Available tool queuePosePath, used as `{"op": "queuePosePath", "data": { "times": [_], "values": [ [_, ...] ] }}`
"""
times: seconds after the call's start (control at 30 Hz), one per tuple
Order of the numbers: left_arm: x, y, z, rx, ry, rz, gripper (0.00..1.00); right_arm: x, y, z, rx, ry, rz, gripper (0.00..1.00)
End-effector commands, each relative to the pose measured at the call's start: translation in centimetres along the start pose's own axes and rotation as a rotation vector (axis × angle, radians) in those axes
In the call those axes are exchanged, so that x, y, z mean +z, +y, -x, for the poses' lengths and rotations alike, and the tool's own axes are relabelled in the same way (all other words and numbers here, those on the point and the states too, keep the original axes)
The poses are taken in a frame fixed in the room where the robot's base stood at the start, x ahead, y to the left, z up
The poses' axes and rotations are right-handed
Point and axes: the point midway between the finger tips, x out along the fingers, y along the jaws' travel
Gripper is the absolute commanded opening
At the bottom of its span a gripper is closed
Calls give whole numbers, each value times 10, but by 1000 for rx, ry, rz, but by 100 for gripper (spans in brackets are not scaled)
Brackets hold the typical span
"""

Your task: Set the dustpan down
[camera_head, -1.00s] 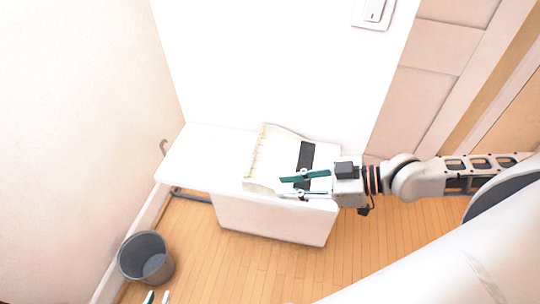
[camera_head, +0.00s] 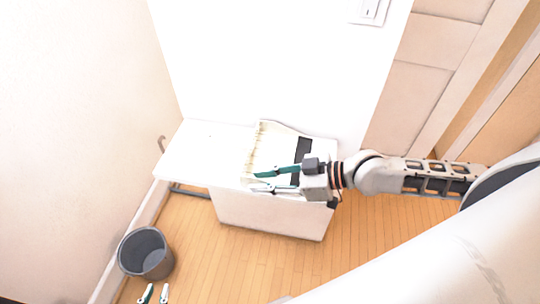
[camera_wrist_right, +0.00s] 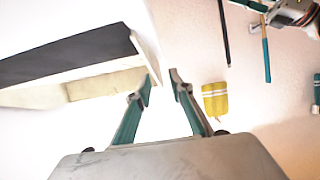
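The dustpan (camera_head: 272,146), cream with a black strip, lies on top of the white bench (camera_head: 200,150). It also shows at the upper left of the right wrist view (camera_wrist_right: 98,84). My right gripper (camera_head: 268,181) reaches in from the right over the dustpan's near side. Its fingers are parted, and in the right wrist view its tips (camera_wrist_right: 160,78) are beside the dustpan's edge. I cannot tell whether they touch it. My left gripper (camera_head: 156,292) shows only its fingertips at the bottom left of the head view, apart and empty.
A dark grey bin (camera_head: 146,253) stands on the wooden floor left of the bench. The bench's left part is clear. The wall rises behind it. A yellow object (camera_wrist_right: 215,100) and some thin sticks show in the right wrist view.

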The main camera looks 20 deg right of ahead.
Motion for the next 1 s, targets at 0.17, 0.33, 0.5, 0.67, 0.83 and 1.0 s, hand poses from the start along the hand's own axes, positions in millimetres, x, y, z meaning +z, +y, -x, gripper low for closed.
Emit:
{"op": "queuePosePath", "data": {
  "times": [0.17,0.33,0.5,0.67,0.83,1.0],
  "values": [
    [0,0,0,0,0,0,21,0,0,0,0,0,0,0],
    [0,0,0,0,0,0,21,-1,0,0,0,2,1,0],
    [0,0,0,0,0,0,21,-1,0,0,0,2,1,0],
    [-3,-1,1,-1,2,-1,21,-6,-2,2,0,3,1,0],
    [-9,-2,4,-2,6,-2,21,-22,-4,9,0,3,4,0],
    [-15,-3,6,-3,10,-2,21,-46,-4,19,0,4,5,0]
  ]
}}
